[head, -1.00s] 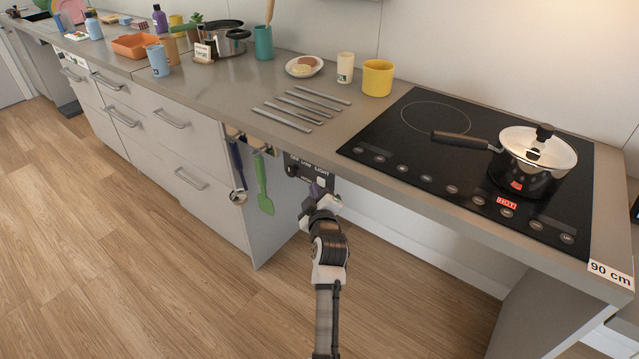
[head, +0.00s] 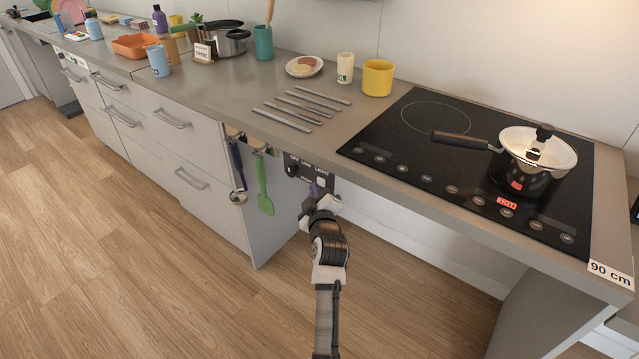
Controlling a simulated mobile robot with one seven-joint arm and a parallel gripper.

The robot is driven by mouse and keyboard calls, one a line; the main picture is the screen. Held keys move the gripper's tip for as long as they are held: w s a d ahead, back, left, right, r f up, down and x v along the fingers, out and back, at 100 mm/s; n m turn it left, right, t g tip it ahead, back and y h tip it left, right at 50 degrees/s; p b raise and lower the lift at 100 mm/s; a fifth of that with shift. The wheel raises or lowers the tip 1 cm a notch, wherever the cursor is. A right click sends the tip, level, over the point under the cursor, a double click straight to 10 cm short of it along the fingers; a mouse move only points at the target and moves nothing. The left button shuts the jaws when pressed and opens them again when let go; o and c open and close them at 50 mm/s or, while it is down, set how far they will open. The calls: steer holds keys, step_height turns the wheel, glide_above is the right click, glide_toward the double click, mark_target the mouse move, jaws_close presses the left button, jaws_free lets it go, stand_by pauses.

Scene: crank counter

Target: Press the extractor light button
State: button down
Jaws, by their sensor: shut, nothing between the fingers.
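A dark control panel (head: 306,168) with small white lettering, including the word LIGHT, sits below the counter's front edge, left of the hob. A round dark knob (head: 291,170) shows on its left side. My gripper (head: 317,191) is shut and empty, with its tips at the panel's lower right part, under the LIGHT lettering. The gripper covers this part of the panel. The light button is not clearly visible, and I cannot tell whether the tips touch it.
A green spatula (head: 264,186) and a blue-handled ladle (head: 237,165) hang left of the panel. A lidded pan (head: 524,178) stands on the black hob (head: 420,150), which shows a red HOT sign. Open space lies under the hob.

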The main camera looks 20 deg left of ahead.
stand_by(0.4)
steer(key=shift+w+d+f+b, duration=0.1)
steer(key=shift+w+b, duration=0.2)
steer(key=shift+b, duration=0.1)
steer(key=shift+w+d, duration=0.1)
steer(key=shift+w, duration=0.05)
stand_by(0.4)
steer(key=shift+s+a, duration=0.2)
steer(key=shift+s, duration=0.25)
steer(key=shift+s, duration=0.1)
steer(key=shift+s+a+p, duration=0.35)
steer(key=shift+s+p, duration=0.15)
steer(key=shift+s, duration=0.4)
steer(key=shift+s+a+p, duration=0.3)
steer(key=shift+s+p, duration=0.15)
steer(key=shift+s, duration=0.45)
steer(key=shift+s+a+p, duration=0.35)
steer(key=shift+s+p, duration=0.15)
steer(key=shift+s, duration=0.4)
